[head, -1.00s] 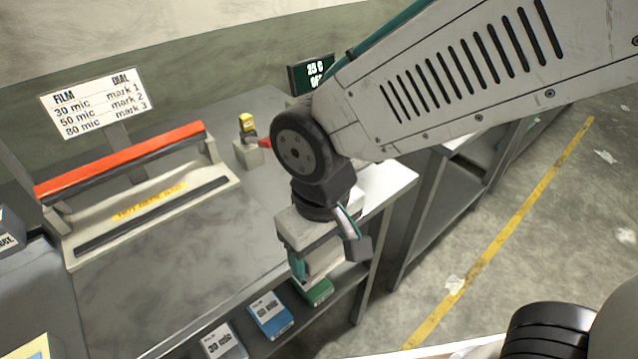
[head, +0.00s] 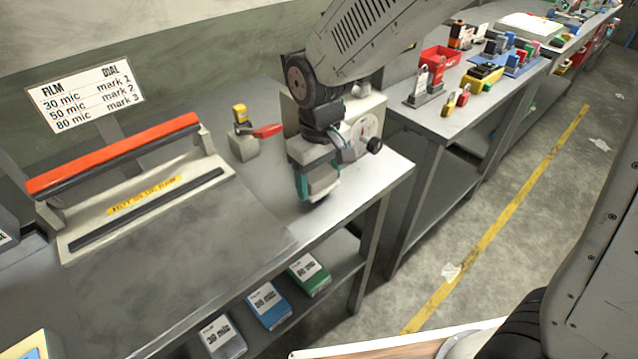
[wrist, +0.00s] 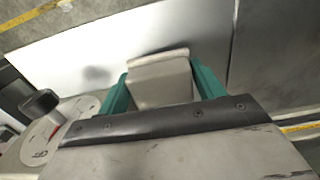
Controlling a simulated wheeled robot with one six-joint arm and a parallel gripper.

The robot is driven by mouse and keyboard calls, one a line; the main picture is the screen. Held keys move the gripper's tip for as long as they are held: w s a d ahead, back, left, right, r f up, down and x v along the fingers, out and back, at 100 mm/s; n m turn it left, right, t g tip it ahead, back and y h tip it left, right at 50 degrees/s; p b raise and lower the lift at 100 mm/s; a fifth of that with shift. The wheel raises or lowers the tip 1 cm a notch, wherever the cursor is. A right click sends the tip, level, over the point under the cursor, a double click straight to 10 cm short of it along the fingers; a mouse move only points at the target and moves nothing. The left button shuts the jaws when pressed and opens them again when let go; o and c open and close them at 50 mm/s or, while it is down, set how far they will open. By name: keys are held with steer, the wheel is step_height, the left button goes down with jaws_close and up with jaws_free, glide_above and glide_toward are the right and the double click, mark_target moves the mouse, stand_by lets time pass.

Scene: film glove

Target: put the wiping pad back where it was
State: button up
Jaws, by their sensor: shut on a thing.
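The wiping pad (wrist: 160,82) is a pale grey block with a lighter edge strip. In the wrist view it sits between the teal fingers of my gripper (wrist: 161,88), which is shut on it. In the head view my gripper (head: 318,188) points down over the right end of the bench, in front of the dial box. The pad (head: 324,180) shows at the fingertips there, low over the bench top (head: 250,200). I cannot tell whether it touches the surface. No marked place for the pad is clear to me.
The dial box (head: 368,128) with its black knob stands close behind and right of my gripper. A film sealer (head: 125,165) with a red bar is left. A small block with a red lever (head: 243,140) stands between. Film boxes (head: 268,305) lie on the shelf below.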

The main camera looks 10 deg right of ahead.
steer(key=shift+f, duration=1.1)
steer(key=shift+f, duration=0.15)
steer(key=o, duration=0.9)
steer(key=shift+o, duration=0.2)
